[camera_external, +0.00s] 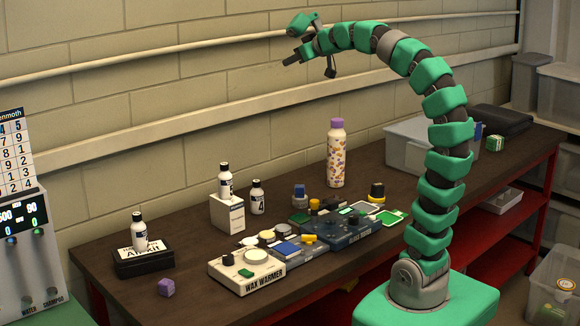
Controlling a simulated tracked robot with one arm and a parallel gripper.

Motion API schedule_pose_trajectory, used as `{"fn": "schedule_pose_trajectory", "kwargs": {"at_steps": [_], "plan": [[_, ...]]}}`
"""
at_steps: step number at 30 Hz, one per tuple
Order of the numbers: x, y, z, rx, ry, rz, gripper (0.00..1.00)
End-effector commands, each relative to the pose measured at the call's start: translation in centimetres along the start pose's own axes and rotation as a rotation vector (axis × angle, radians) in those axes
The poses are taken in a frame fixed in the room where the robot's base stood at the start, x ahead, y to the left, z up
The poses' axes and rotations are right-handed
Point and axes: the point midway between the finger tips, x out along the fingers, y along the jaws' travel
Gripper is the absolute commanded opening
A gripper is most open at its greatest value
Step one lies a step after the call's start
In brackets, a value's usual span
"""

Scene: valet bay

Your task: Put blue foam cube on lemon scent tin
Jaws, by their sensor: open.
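My gripper (298,58) is raised high in front of the wall, well above the bench, open with nothing visible between its fingers. Small round tins or knobs with pale yellow tops (267,236) sit on the panels. A black and yellow round item (376,192) stands farther right. No lemon label is readable, so the tin is uncertain.
The dark bench (190,255) holds a wax warmer (262,284), a patterned bottle (336,155), a white box (227,213) with a bottle on top, a black box (143,262), a purple cube (166,287) and a grey bin (405,150). Bare bench lies at front left.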

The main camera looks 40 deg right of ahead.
Motion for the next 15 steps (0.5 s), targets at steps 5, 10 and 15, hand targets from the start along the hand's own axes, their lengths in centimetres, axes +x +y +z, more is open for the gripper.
{"fn": "schedule_pose_trajectory", "kwargs": {"at_steps": [5, 10, 15], "plan": [[-5.4, -0.7, -2.3, 0.101, 0.154, 0.000, 0.52], [-7.9, -0.9, -3.3, 0.151, 0.225, -0.005, 0.52], [-8.1, -0.9, -3.4, 0.160, 0.234, -0.006, 0.52]]}}
